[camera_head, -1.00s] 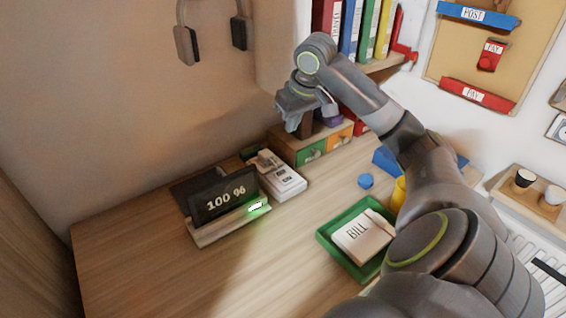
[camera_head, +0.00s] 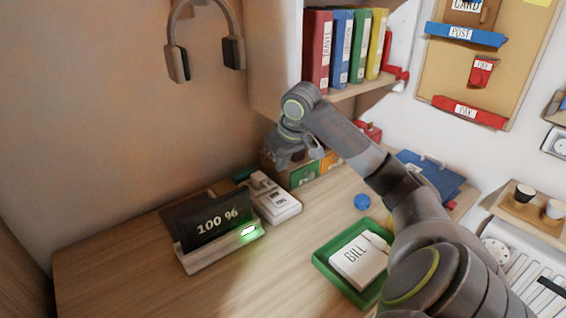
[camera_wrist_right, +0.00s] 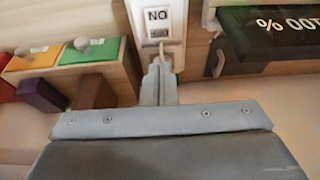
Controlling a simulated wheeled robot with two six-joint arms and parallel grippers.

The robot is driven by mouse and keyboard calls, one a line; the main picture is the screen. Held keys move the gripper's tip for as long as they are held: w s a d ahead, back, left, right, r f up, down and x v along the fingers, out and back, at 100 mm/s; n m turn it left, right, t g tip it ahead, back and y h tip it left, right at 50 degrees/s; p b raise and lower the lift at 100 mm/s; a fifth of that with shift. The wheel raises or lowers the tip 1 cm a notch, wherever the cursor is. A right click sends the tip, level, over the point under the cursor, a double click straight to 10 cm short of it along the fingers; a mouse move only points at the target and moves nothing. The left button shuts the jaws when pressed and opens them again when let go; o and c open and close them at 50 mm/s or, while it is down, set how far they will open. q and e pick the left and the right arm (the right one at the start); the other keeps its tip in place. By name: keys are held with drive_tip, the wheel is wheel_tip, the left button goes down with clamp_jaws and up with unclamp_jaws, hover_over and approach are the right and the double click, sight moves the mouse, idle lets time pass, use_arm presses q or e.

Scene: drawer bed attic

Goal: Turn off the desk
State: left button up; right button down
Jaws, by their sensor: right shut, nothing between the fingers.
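A white switch box (camera_head: 274,202) stands on the wooden desk (camera_head: 150,290), beside a dark display reading "100 %" (camera_head: 215,222). In the right wrist view the box (camera_wrist_right: 152,16) shows an upside-down "ON" label just beyond my fingertips. My right gripper (camera_head: 279,166) is shut and empty, above and behind the box in the head view. In the right wrist view its closed fingers (camera_wrist_right: 159,68) point at the box's lower end; I cannot tell whether they touch it. A green light (camera_head: 249,231) glows on the display's stand. My left gripper is out of view.
Small green and orange drawers (camera_wrist_right: 88,50) stand close beside the box. A green tray (camera_head: 335,274) with a "BILL" paper stack is at the front right. A shelf of binders (camera_head: 341,45) overhangs the back. The front left desk is clear.

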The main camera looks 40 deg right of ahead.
sight(277, 197)
drive_tip(key=x, duration=0.6)
drive_tip(key=b+x, duration=0.1)
drive_tip(key=x, duration=0.3)
drive_tip(key=shift+s+f, duration=0.15)
drive_tip(key=shift+s, duration=0.25)
drive_tip(key=shift+f, duration=0.15)
drive_tip(key=shift+w+p, duration=0.1)
drive_tip(key=shift+p, duration=0.5)
drive_tip(key=shift+f, duration=0.1)
drive_tip(key=shift+s+r+p, duration=0.2)
drive_tip(key=shift+s+p, duration=0.25)
drive_tip(key=shift+p, duration=0.05)
drive_tip(key=shift+s+a+p, duration=0.1)
drive_tip(key=shift+s+p, duration=0.25)
drive_tip(key=shift+p, duration=0.1)
